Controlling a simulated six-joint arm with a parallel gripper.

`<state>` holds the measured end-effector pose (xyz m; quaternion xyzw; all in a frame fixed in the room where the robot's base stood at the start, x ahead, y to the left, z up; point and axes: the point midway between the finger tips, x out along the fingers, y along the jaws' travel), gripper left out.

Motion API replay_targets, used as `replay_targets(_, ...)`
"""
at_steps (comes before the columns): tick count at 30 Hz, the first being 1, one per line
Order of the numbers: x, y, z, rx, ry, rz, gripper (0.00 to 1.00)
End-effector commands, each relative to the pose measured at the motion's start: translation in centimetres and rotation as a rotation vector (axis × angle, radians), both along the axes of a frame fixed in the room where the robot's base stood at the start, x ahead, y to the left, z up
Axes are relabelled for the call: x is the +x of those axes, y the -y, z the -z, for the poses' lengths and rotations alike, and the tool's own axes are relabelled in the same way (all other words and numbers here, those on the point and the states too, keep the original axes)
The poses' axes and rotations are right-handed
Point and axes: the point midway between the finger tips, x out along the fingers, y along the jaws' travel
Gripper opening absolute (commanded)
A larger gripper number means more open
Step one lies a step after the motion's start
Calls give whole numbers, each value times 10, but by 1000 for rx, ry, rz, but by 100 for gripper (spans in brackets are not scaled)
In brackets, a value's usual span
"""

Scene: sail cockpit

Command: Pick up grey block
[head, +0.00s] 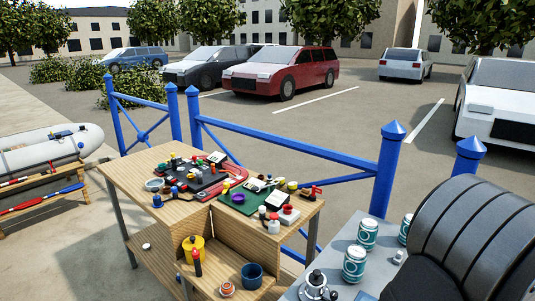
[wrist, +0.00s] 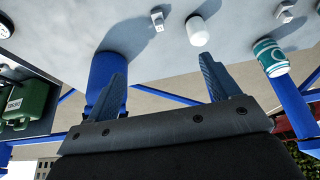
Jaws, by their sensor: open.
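My gripper (wrist: 163,68) is open, with its two blue fingers wide apart and nothing between them. In the wrist view a small light-grey block (wrist: 157,19) lies on a grey tabletop (wrist: 85,25), beyond the fingertips and apart from them. A second small grey piece (wrist: 284,13) lies at the upper right; I cannot tell for certain which is the grey block. In the head view a small grey piece (head: 398,257) sits on the grey table beside the cans, close to my dark arm. The gripper is not visible in the head view.
A white rounded cylinder (wrist: 204,29) and a teal-and-white can (wrist: 271,57) stand near the grey pieces. The head view shows several such cans (head: 355,263) and a metal item (head: 316,286). A cluttered wooden table (head: 130,183) and blue railing (head: 290,147) are nearby.

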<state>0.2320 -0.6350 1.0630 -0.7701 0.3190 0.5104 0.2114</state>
Motion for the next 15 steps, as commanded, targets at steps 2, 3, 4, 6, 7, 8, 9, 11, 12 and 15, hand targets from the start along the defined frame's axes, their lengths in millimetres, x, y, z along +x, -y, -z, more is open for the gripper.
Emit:
replay_targets(2, 0, 0, 0, 0, 0, 0, 65)
replay_targets(3, 0, 0, 0, 0, 0, 0, 57)
replay_targets(4, 0, 0, 0, 0, 0, 0, 51)
replay_targets(6, 0, 0, 0, 0, 0, 0, 48)
replay_targets(7, 0, 0, 0, 0, 0, 0, 48)
replay_targets(8, 0, 0, 0, 0, 0, 0, 48)
replay_targets(9, 0, 0, 0, 0, 0, 0, 48)
replay_targets(11, 0, 0, 0, 0, 0, 0, 48)
replay_targets(12, 1, 0, 0, 1, -1, 0, 48)
replay_targets(15, 12, -8, 0, 14, -6, -1, 48)
